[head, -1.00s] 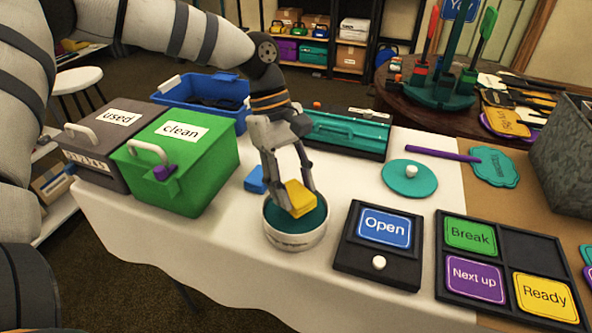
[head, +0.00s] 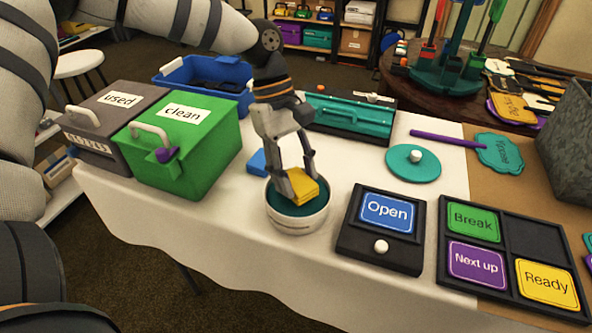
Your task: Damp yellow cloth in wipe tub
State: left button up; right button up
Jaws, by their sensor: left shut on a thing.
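The yellow cloth (head: 306,184) is a small folded block, held between the fingers of my left gripper (head: 298,187). The left gripper is shut on it and points down at the wipe tub. The wipe tub (head: 296,224) is a round white tub with a teal inside, on the white-covered table. The cloth is at the tub's opening, over the teal inside; I cannot tell whether it touches it. A teal round lid with a white knob (head: 413,163) lies apart on the table to the right. My right gripper is not in view.
A green "clean" box (head: 190,155) and a grey "used" box (head: 95,150) stand left. A blue cloth (head: 257,162) lies behind the tub. The "Open" sign stand (head: 381,250) is close right of the tub. A teal tray (head: 352,120) lies behind.

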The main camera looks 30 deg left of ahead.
aim_at(296, 178)
pick_arm(q)
jog(key=shift+s+f, duration=0.1)
jog(key=shift+f, duration=0.55)
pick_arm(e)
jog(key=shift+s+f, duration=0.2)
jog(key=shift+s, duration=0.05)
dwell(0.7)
pick_arm(q)
jog(key=shift+r+p, duration=0.65)
jog(key=shift+r, duration=3)
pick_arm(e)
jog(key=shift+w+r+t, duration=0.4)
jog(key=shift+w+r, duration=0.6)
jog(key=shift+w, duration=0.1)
